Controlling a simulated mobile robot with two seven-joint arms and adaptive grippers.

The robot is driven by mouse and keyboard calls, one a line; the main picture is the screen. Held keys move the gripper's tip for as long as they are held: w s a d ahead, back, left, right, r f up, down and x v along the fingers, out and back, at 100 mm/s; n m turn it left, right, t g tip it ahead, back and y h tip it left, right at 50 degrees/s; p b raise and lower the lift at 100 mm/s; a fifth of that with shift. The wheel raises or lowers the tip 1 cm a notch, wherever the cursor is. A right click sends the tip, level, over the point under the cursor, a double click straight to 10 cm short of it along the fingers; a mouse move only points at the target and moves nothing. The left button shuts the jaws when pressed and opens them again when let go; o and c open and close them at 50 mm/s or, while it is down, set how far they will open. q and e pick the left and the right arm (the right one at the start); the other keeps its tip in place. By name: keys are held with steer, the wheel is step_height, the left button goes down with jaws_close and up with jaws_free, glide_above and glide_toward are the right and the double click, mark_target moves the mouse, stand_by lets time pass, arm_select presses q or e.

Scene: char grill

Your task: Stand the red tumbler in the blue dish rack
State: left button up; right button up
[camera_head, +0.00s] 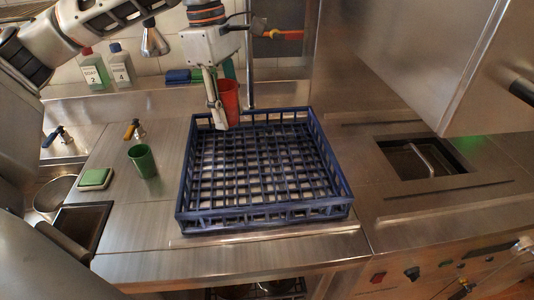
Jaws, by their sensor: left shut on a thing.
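The red tumbler (230,104) is in my left gripper (217,118), at the far left part of the blue dish rack (264,215). The gripper points down and is shut on the tumbler, whose near left side is partly hidden by the finger. The tumbler looks close to upright. I cannot tell whether its base touches the rack floor or hangs above it. The rack is an open square crate with a grid floor, standing on the steel counter, and no other thing shows in it. My right gripper is not in view.
A green tumbler (142,160) stands on the counter left of the rack. A green sponge (95,179) lies farther left, by a sunken bin (78,222). Bottles (121,64) and a hanging spray head (154,40) are behind. A steel hood (430,60) overhangs the right side.

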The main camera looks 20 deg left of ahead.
mark_target(238, 184)
arm_select(q)
steer(key=shift+w, duration=0.1)
step_height(238, 184, down, 20)
steer(key=shift+r+b, duration=0.1)
steer(key=shift+b, duration=0.2)
stand_by(0.4)
steer(key=o, duration=1.1)
steer(key=shift+f, duration=0.2)
steer(key=shift+r, duration=0.1)
step_height(238, 184, up, 12)
steer(key=a, duration=0.1)
steer(key=shift+a, duration=0.25)
